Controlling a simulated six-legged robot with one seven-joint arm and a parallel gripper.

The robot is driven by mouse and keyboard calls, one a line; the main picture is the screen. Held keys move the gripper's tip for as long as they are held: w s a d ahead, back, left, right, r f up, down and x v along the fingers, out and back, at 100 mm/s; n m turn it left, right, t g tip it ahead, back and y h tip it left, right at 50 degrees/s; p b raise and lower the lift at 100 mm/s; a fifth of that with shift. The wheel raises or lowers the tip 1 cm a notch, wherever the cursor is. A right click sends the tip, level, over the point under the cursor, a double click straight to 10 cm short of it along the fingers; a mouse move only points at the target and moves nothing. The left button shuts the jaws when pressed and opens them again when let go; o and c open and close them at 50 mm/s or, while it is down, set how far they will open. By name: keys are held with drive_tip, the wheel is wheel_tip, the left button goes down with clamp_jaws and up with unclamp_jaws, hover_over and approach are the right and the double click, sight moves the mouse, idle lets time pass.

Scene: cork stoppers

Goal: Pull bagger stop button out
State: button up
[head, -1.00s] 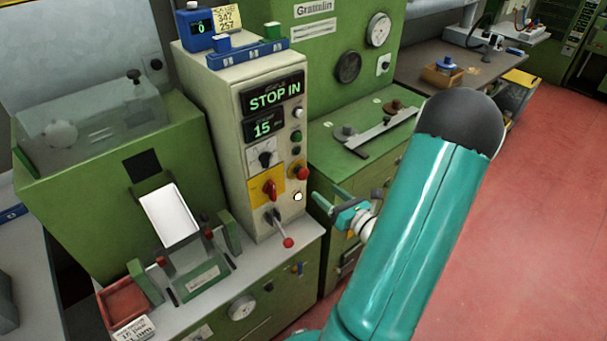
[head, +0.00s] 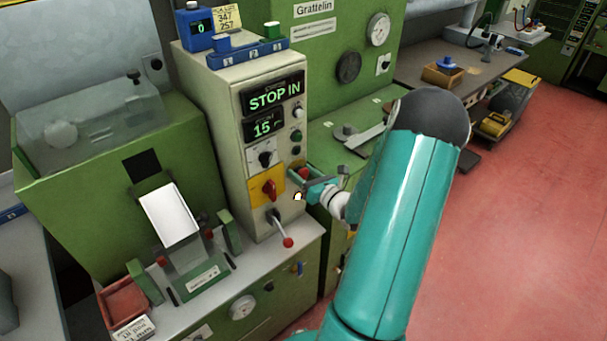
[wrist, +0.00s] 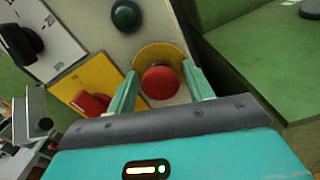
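The bagger stop button is a red mushroom button (wrist: 160,82) on a yellow round plate (wrist: 158,55) on the cream control panel (head: 230,130). It also shows in the head view (head: 303,173), partly covered by my gripper. My gripper (wrist: 162,88) is open in the wrist view, one finger on each side of the red button. A gap shows between the button and each finger. In the head view my gripper (head: 305,180) is at the panel's right edge. Whether the fingers touch the panel is unclear.
A red rotary switch (wrist: 92,104) on a yellow plate sits left of the button. A green button (wrist: 126,15) and a black knob (wrist: 22,42) are close by. A red-tipped lever (head: 288,242) sticks out below. A green cabinet (wrist: 265,50) stands to the right.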

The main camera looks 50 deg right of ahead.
clamp_jaws()
drive_tip(key=shift+s, duration=0.7)
drive_tip(key=shift+c, duration=0.6)
unclamp_jaws()
drive_tip(key=o, duration=0.4)
drive_tip(key=shift+s+a, duration=0.1)
drive_tip(key=shift+s, duration=0.05)
drive_tip(key=shift+c, duration=0.2)
drive_tip(key=shift+w, duration=0.2)
drive_tip(key=s, duration=0.4)
drive_tip(key=s+a, duration=0.1)
drive_tip(key=s, duration=0.8)
drive_tip(key=shift+s+a, duration=0.25)
drive_tip(key=shift+s, duration=0.15)
